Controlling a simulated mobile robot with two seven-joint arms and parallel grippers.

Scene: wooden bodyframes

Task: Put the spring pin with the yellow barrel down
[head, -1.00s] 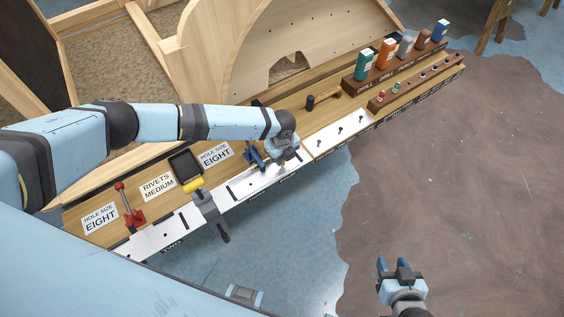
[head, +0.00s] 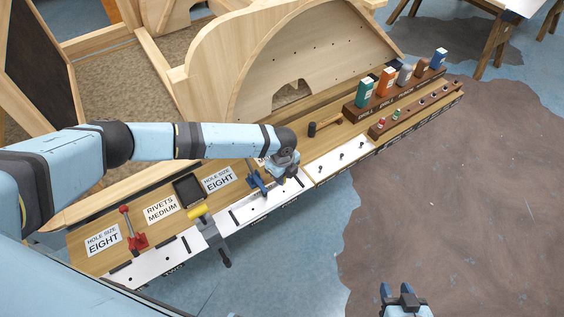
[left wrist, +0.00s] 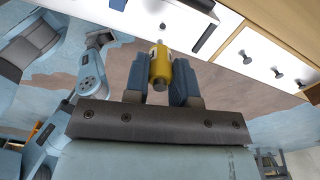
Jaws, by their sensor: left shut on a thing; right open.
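My left gripper (head: 289,176) is over the white panel (head: 262,203) at the front edge of the bench. In the left wrist view, its two blue fingers (left wrist: 161,80) are shut on the yellow barrel of the spring pin (left wrist: 160,68), whose pale tip points toward the panel. A dark hole shows in the panel beyond the tip. I cannot tell whether the tip touches the panel. In the head view the pin is not clearly visible. My right gripper (head: 404,297) is open and empty over the floor at the bottom edge.
A blue-handled tool (head: 257,181) stands close left of my left gripper. A yellow-handled tool (head: 198,212) and a red-handled one (head: 134,232) stand further left. Another white panel (head: 338,159) with dark pins and a hammer (head: 325,127) are to the right, before bottles in a rack.

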